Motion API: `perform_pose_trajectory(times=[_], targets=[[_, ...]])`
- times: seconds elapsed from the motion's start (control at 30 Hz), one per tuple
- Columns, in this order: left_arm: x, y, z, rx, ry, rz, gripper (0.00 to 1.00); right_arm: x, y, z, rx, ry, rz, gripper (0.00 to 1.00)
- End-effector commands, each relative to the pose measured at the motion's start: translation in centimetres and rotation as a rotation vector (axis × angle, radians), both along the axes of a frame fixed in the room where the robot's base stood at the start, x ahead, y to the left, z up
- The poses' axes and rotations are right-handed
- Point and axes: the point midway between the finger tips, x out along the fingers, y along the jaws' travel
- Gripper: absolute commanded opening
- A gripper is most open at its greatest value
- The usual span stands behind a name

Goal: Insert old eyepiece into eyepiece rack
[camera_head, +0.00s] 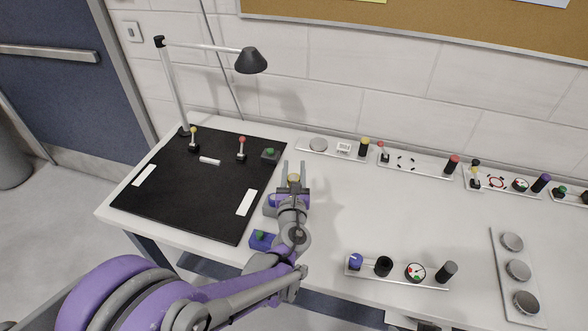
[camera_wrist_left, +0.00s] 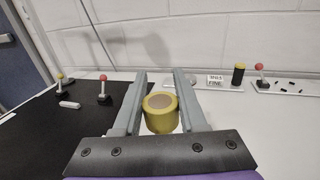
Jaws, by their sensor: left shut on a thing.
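My left gripper (camera_head: 294,164) is over the table, just right of the black mat, its fingers pointing to the back wall. In the left wrist view the cylinder sits between the two fingers (camera_wrist_left: 160,78). No label marks the eyepiece rack; a white plate with three grey round discs (camera_head: 497,239) lies at the right, and I cannot tell if it is the rack. My right gripper is not seen.
A black mat (camera_head: 200,225) with knobbed levers and a lamp (camera_head: 250,62) is at the left. White strips with knobs and cylinders line the back, one with a grey disc and label (camera_head: 330,155). A strip with dials (camera_head: 395,276) stands at front right. The table's middle is clear.

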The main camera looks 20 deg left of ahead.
Motion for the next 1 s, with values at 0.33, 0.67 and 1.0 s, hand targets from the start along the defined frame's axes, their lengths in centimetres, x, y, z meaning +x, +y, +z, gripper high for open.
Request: perform_pose_trajectory(times=[0.33, 0.67, 1.0], targets=[[0.0, 0.0, -2.7, 0.0, 0.001, 0.001, 0.0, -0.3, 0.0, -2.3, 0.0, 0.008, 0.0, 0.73], [0.0, 0.0, -5.5, 0.001, 0.0, 0.001, 0.0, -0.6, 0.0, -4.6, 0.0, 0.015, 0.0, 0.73], [0.0, 0.0, -5.7, 0.0, 0.0, 0.001, 0.0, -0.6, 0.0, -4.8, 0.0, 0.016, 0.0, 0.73]])
